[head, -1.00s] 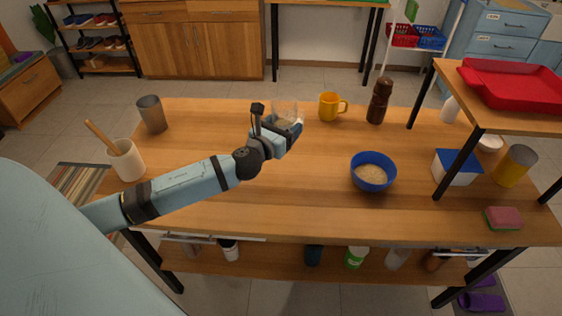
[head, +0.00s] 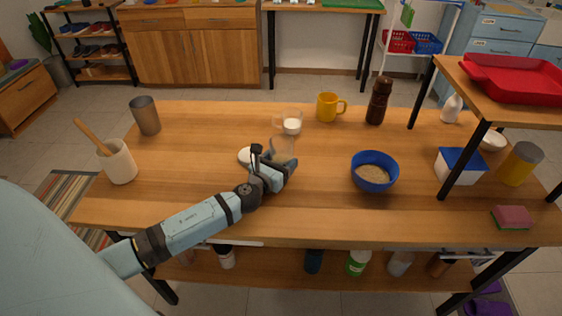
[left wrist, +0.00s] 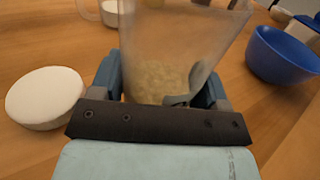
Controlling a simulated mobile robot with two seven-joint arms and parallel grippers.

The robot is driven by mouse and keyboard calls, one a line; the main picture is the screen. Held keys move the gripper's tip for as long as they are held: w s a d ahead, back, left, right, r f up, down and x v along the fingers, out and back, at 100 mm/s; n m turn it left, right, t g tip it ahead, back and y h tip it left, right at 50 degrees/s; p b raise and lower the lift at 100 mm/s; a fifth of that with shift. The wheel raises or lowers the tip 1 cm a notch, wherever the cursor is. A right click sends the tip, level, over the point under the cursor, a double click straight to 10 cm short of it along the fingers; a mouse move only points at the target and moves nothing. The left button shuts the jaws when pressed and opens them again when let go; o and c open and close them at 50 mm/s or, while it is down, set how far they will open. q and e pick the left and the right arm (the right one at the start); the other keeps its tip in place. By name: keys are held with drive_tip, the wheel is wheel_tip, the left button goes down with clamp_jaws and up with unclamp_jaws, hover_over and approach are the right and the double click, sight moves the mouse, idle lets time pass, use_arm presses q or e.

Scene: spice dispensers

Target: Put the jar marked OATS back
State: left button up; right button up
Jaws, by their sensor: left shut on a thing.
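My left gripper (head: 277,166) is shut on a clear jar (head: 284,147) near the middle of the table. In the left wrist view the same jar (left wrist: 180,45) has pale flakes in its bottom and an open top cut off by the picture edge. A grey, spoon-like shape shows at its lower right; I cannot tell what it is. No OATS label is legible. A round white lid (head: 245,156) lies on the table just left of the gripper and also shows in the left wrist view (left wrist: 44,96). My right gripper is not in view.
Behind the held jar stands another clear jar (head: 291,125) with white contents. A yellow mug (head: 328,107) and brown mill (head: 378,101) are behind right. A blue bowl (head: 373,184) of flakes stands right. A utensil crock (head: 118,163) and grey cup (head: 146,116) stand left. The front middle is clear.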

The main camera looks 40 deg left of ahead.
use_arm(q)
drive_tip(key=shift+f, duration=0.15)
drive_tip(key=o, duration=1.1)
drive_tip(key=shift+c, duration=0.2)
drive_tip(key=shift+r, duration=0.3)
drive_tip(key=s, duration=1)
drive_tip(key=shift+s+d+f, duration=0.2)
drive_tip(key=shift+s, duration=0.1)
drive_tip(key=shift+s+r+b, duration=0.1)
drive_tip(key=shift+s+b, duration=0.2)
drive_tip(key=shift+s, duration=0.4)
